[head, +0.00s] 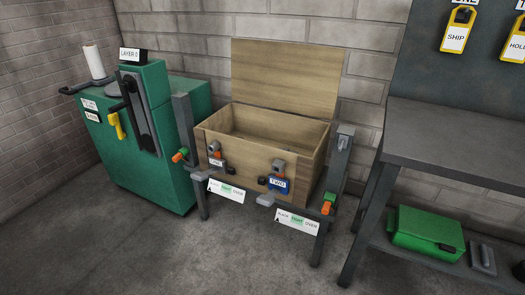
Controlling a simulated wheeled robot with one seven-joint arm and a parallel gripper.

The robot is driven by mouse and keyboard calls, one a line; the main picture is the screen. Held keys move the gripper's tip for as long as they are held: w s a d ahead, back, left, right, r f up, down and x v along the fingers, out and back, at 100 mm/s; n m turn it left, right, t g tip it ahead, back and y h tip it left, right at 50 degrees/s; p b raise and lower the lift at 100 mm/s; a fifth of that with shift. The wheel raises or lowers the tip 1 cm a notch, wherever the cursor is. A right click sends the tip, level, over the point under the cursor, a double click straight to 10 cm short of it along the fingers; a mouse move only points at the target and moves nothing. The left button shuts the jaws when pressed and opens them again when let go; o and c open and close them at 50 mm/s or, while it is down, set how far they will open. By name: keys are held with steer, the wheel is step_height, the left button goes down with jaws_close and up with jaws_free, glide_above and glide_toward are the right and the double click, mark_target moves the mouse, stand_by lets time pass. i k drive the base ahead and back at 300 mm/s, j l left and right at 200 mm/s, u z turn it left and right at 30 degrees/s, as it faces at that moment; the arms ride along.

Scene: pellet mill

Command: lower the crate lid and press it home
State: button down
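A wooden crate (232,164) stands on a dark metal stand in the middle of the head view. Its lid (285,78) is raised upright at the back edge, against the block wall. The crate's inside looks empty where it shows; part of its floor is hidden by the front wall. Two latches are on the front face, one with a white label (215,162) and one with a blue label reading TWO (278,184). My gripper is not in view.
A green machine (140,164) with levers and a spool stands left of the crate. A grey bench (460,134) stands at the right, with a green case (425,231) on its lower shelf. Orange-and-green fittings (328,204) stick out beside the stand. Floor in front is clear.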

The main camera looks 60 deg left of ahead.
mark_target(301, 79)
steer(key=u, duration=2.75)
steer(key=j, duration=0.35)
steer(key=i+u, duration=0.05)
